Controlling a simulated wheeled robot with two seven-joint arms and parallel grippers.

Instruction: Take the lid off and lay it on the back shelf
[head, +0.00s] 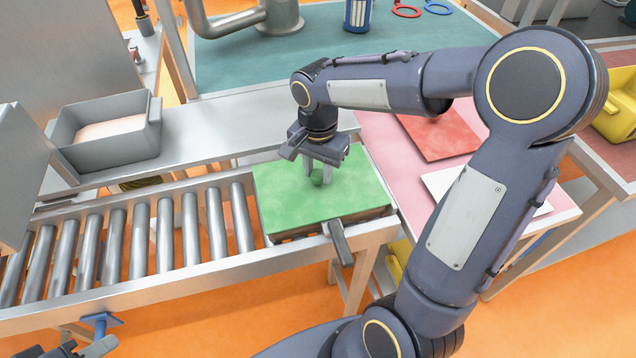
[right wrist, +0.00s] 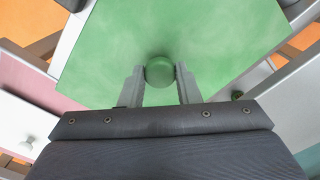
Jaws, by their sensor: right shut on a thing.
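The green lid (head: 290,205) is a flat square panel with a round green knob (right wrist: 160,71) in its middle. It lies level on a box at the right end of the roller conveyor; the box is almost wholly hidden under it. My right gripper (head: 317,176) points down over the lid, shut on the knob, with a finger on each side in the right wrist view (right wrist: 160,85). A bare metal shelf (head: 225,120) runs behind the conveyor. Part of my left gripper (head: 92,348) shows at the bottom left edge, away from the lid; its jaws are not clear.
A grey bin (head: 108,160) stands on the shelf's left part; the shelf right of it is clear. The roller conveyor (head: 130,235) is empty left of the lid. A pink table (head: 385,160) with red and white panels adjoins on the right. A dark bar (head: 341,243) sticks out in front.

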